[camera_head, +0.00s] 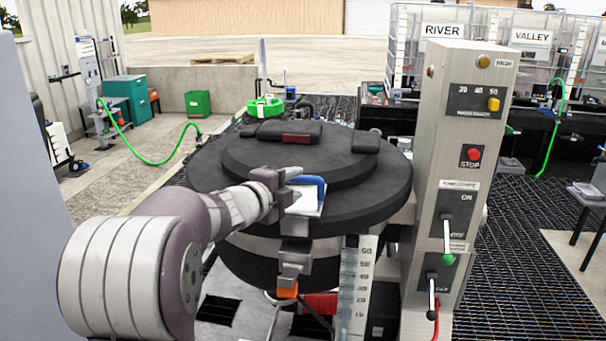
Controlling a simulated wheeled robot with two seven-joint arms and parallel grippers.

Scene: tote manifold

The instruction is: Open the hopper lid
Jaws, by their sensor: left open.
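The hopper lid (225,173) is a large round black cover lying flat on the hopper (260,262). A blue handle (316,181) stands at its front edge, over a white plate. A metal latch with an orange tip (288,291) hangs on the hopper's front below the rim. My left gripper (285,183) is at the front of the lid, just left of the blue handle. It is open, and part of the handle lies close to or behind its fingers; I cannot tell if they touch. My right gripper is not in view.
A grey control column (465,140) with switches and a red stop button stands close on the right of the hopper. A scale strip (357,285) stands upright in front. Tanks marked River (441,30) and Valley are behind. Open floor lies at left.

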